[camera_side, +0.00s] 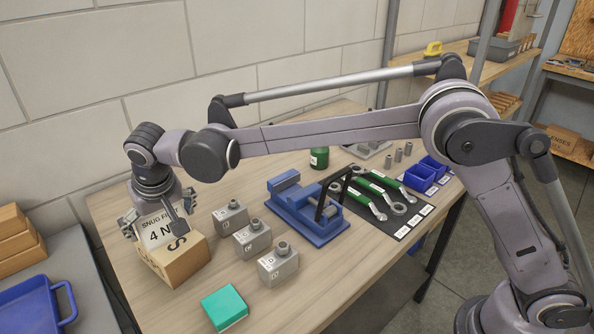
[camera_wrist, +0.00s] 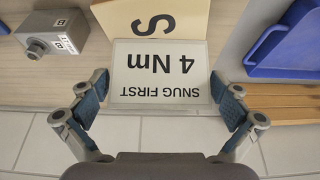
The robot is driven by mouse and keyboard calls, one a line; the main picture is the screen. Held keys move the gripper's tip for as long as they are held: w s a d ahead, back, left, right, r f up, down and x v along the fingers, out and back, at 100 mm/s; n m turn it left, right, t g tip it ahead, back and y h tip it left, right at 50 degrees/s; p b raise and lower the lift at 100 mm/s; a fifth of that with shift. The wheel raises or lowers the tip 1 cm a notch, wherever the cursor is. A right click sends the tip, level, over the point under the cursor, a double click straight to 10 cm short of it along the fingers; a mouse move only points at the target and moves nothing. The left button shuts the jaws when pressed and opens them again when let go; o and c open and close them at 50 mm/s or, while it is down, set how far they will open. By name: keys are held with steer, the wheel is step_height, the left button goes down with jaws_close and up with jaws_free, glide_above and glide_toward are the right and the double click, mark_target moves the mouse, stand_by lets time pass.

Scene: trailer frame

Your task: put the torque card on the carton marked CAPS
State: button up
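The torque card (camera_side: 160,229) is white and reads "SNUG FIRST 4 Nm"; it also shows in the wrist view (camera_wrist: 160,72). It lies over the top of a tan carton (camera_side: 178,268). Only a large "S" of the carton's marking shows, also in the wrist view (camera_wrist: 190,18); the card hides the rest. I cannot tell whether the card lies fully flat on it. My gripper (camera_side: 160,212) points down over the card. In the wrist view its fingers (camera_wrist: 160,88) are spread on either side of the card, with small gaps at its edges.
Three grey blocks (camera_side: 250,238) stand right of the carton, and a teal box (camera_side: 225,307) in front. A blue vise (camera_side: 305,212) and wrenches on a dark mat (camera_side: 402,232) lie farther right. A blue tray (camera_side: 32,305) is at far left.

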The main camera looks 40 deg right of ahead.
steer(key=shift+r, duration=0.1)
steer(key=v, duration=1.2)
steer(key=shift+r, duration=0.1)
steer(key=r, duration=0.1)
glide_above(335, 178)
steer(key=w+a, duration=0.8)
steer(key=a, duration=0.1)
steer(key=shift+t, duration=0.6)
steer(key=s+d+f, duration=0.1)
steer(key=s+d, duration=0.1)
steer(key=d, duration=0.1)
steer(key=s+d+f, duration=0.1)
steer(key=s+d, duration=0.2)
steer(key=s+d+f, duration=0.1)
steer(key=s+d, duration=0.2)
steer(key=shift+f, duration=0.4)
steer(key=s+d+f+t, duration=0.1)
steer(key=s+d+f, duration=0.4)
steer(key=s+f, duration=0.2)
steer(key=shift+s, duration=0.15)
